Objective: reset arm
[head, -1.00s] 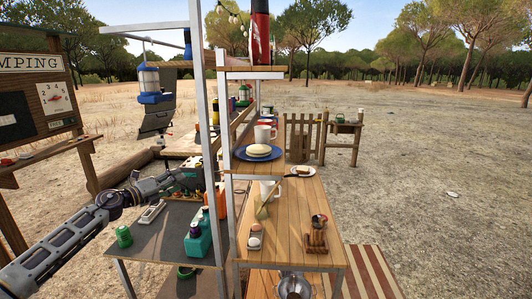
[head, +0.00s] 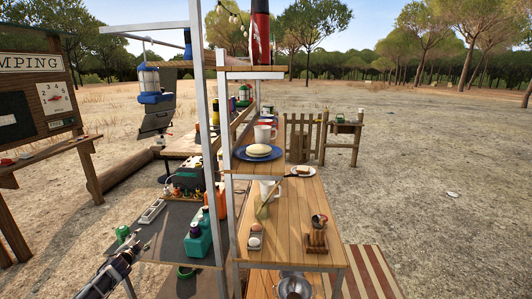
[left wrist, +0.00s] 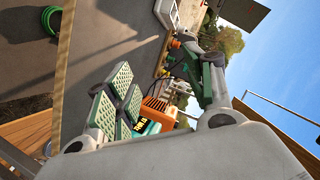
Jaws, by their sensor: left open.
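A dark boxy unit (head: 188,178) with small coloured parts stands at the back of the grey table in the head view. The tuning dial and green lamp are too small to pick out for sure, and I cannot tell whether any lamp is lit. My left gripper (head: 134,244) is open and empty over the near left part of the grey table, well short of that unit. My right gripper is not in view.
A grey metal post (head: 208,110) rises beside the jug. A wooden counter (head: 285,235) with dishes is on the right.

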